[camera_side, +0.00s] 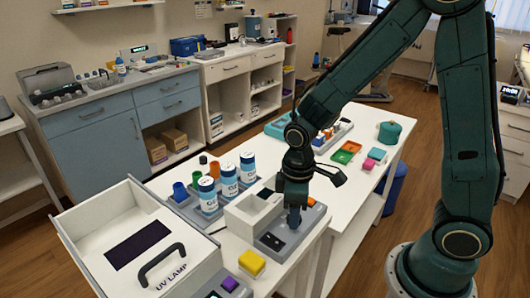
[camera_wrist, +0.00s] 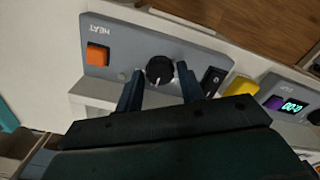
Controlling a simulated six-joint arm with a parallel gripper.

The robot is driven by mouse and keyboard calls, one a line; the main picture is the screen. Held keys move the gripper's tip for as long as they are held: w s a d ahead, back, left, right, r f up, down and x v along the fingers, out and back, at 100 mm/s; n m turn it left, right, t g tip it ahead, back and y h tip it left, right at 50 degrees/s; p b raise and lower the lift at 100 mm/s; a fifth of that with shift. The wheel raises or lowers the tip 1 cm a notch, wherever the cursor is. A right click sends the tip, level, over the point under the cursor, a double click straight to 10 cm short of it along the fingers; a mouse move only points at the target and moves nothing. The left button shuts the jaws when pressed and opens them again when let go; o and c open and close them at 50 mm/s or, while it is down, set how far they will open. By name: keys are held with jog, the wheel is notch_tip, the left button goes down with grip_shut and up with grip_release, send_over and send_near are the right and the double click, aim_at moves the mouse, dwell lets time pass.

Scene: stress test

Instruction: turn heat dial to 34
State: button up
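The heat dial (camera_wrist: 159,70) is a round black knob on a grey panel (camera_wrist: 125,48) marked HEAT, which appears upside down in the wrist view. A small pale mark shows on the knob; its reading is too small to tell. My gripper (camera_wrist: 159,80) is open, with one dark finger on each side of the dial and a visible gap to it. In the side view my gripper (camera_side: 294,218) points down over the grey panel (camera_side: 296,243) at the table's near end and hides the dial. No heat number is readable.
An orange square button (camera_wrist: 97,54) and a black rocker switch (camera_wrist: 212,80) flank the dial. A yellow block (camera_side: 252,263) lies close by, near a purple button (camera_side: 230,284). White-and-blue bottles (camera_side: 228,180) and the open UV lamp box (camera_side: 140,245) stand to the left.

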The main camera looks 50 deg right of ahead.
notch_tip(320, 180, up, 13)
jog(key=shift+r, duration=0.2)
dwell(0.6)
jog(key=s+d+r+m+t, duration=0.2)
jog(key=s+r+m, duration=0.1)
jog(key=s, duration=0.3)
jog(key=s+d+r+m+t, duration=0.1)
jog(key=s+r+m+t, duration=0.2)
jog(key=s, duration=0.3)
jog(key=shift+s+d+t, duration=0.15)
jog(key=shift+d+t, duration=0.15)
jog(key=shift+d, duration=0.1)
